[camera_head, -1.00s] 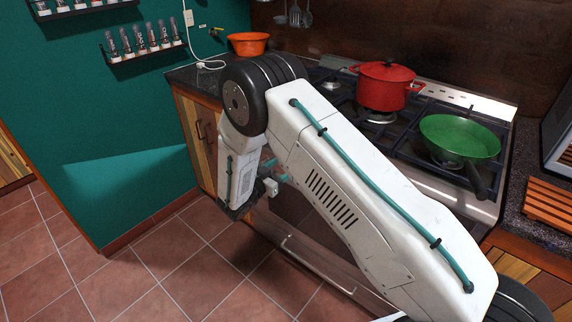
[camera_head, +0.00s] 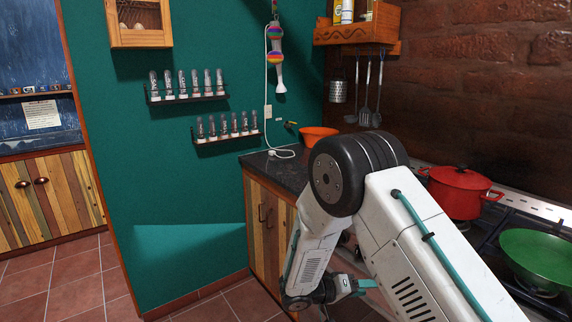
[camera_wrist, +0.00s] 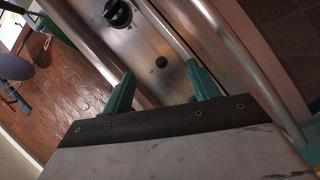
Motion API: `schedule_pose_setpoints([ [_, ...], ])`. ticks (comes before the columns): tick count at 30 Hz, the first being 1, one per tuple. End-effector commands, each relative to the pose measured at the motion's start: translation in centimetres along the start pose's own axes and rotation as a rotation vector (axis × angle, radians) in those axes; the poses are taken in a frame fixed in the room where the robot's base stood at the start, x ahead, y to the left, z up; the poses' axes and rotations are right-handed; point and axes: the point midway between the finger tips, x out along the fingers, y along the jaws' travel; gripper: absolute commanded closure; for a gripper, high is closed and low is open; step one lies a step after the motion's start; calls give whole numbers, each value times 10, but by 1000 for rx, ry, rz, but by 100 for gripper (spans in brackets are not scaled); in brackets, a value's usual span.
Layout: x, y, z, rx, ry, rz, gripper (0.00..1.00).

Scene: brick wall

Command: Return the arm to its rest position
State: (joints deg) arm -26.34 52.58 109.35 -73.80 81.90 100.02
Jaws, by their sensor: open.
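My arm is bent over in front of the stove in the head view, its elbow high and its forearm hanging down. My gripper (camera_head: 346,288) shows at the lower end of the forearm, partly cut off from sight by the upper link. In the wrist view my gripper (camera_wrist: 162,84) has its two teal fingers wide apart with nothing between them. The fingers point at a steel stove front (camera_wrist: 185,45) with a black knob (camera_wrist: 118,13).
An orange bowl (camera_head: 318,134) sits on the dark counter (camera_head: 280,172). A red pot (camera_head: 458,194) and a green pan (camera_head: 538,258) stand on the stove at right. Jar racks (camera_head: 187,98) hang on the green wall. Tiled floor (camera_head: 65,285) is clear at left.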

Motion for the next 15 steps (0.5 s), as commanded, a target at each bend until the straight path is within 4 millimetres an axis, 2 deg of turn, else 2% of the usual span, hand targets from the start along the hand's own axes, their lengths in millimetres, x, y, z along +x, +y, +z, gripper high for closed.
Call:
schedule_pose_setpoints([
  [1, 0, 28, 4, -86, -84, -10, 40],
  [6, -3, 106, 31, -360, -342, -131, 40],
  [15, -27, 218, 80, -599, -593, -521, 40],
])
